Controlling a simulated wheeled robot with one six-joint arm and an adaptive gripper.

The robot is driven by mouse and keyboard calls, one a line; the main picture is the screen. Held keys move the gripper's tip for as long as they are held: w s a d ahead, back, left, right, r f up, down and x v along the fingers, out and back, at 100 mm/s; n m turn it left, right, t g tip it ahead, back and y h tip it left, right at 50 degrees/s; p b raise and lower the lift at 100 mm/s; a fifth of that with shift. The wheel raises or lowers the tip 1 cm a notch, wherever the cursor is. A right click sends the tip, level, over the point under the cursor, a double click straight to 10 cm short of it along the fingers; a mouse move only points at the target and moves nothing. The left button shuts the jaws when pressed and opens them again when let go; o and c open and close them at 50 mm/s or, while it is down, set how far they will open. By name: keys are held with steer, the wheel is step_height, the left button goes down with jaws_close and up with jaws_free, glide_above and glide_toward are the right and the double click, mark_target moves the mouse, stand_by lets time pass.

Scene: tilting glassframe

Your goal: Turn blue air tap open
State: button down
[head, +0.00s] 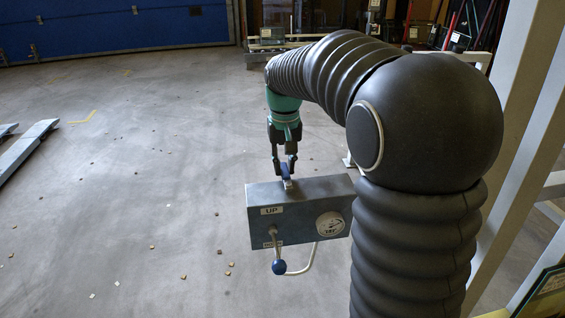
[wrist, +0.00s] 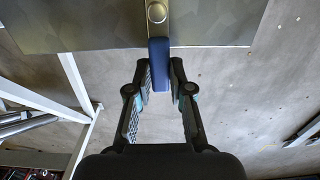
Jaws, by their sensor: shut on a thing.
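The blue air tap (head: 285,170) sits on the top of a grey-blue control box (head: 300,188). In the wrist view its blue handle (wrist: 159,66) points back toward me from a round metal pivot (wrist: 157,12), in line with the metal body. My gripper (head: 285,163) reaches down to the tap from above in the head view. In the wrist view its two fingers (wrist: 160,75) stand on either side of the handle, shut on it. The fingers partly hide the tap in the head view.
A lever with a blue ball (head: 279,267), an "UP" label (head: 272,210) and a round white plate (head: 329,224) are on the box front. A curved tube hangs below. White frame posts (head: 520,130) stand at right. The concrete floor (head: 130,180) at left is mostly open.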

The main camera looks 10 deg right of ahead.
mark_target(284, 168)
stand_by(0.3)
steer(key=c, duration=1)
jaws_free()
steer(key=shift+c, duration=0.2)
steer(key=shift+r, duration=0.15)
step_height(284, 168, up, 12)
